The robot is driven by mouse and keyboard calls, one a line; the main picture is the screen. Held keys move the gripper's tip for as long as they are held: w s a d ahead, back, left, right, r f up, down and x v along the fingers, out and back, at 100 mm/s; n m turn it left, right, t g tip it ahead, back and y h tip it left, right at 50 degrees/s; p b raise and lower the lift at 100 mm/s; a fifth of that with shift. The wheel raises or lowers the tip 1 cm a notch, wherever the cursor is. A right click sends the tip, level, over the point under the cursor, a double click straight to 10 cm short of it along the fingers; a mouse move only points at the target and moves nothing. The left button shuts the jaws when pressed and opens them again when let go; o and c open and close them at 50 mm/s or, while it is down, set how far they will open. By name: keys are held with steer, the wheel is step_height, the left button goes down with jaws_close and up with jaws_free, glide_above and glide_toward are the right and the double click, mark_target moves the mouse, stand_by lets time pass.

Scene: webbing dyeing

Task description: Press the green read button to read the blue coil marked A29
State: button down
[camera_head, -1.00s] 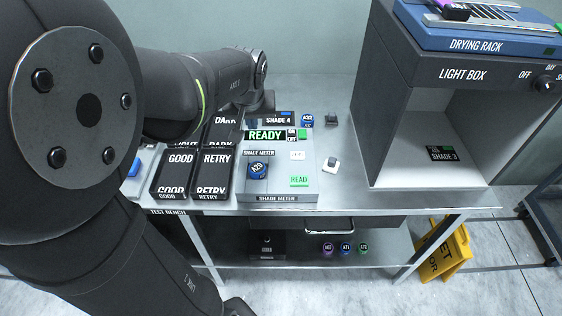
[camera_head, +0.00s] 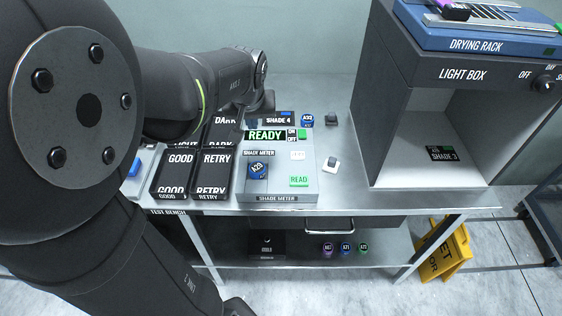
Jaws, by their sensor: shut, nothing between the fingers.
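The shade meter (camera_head: 305,160) is a light grey box on the test bench, and its display (camera_head: 265,135) reads READY in green. A green on/off switch (camera_head: 302,133) is beside the display. My arm reaches in from the left, and its wrist end is behind the meter's left side. My gripper does not show.
Dark bins marked GOOD (camera_head: 176,172) and RETRY (camera_head: 214,172) stand left of the meter. Another blue coil (camera_head: 307,119) is behind it. The light box (camera_head: 400,80) stands further right. Several coils lie on the lower shelf.

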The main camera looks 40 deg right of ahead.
steer(key=m+t+y, duration=0.4)
steer(key=m+y, duration=0.3)
steer(key=m, duration=0.6)
glide_above(291, 177)
steer(key=s+d, duration=0.1)
steer(key=s, duration=0.1)
steer(key=f, duration=0.2)
steer(key=shift+s+d+r+m+t, duration=0.3)
steer(key=shift+s+r+t, duration=0.1)
steer(key=shift+s, duration=0.15)
steer(key=shift+f, duration=0.1)
steer(key=shift+f, duration=4.4)
steer(key=shift+f, duration=0.15)
steer(key=shift+f, duration=0.25)
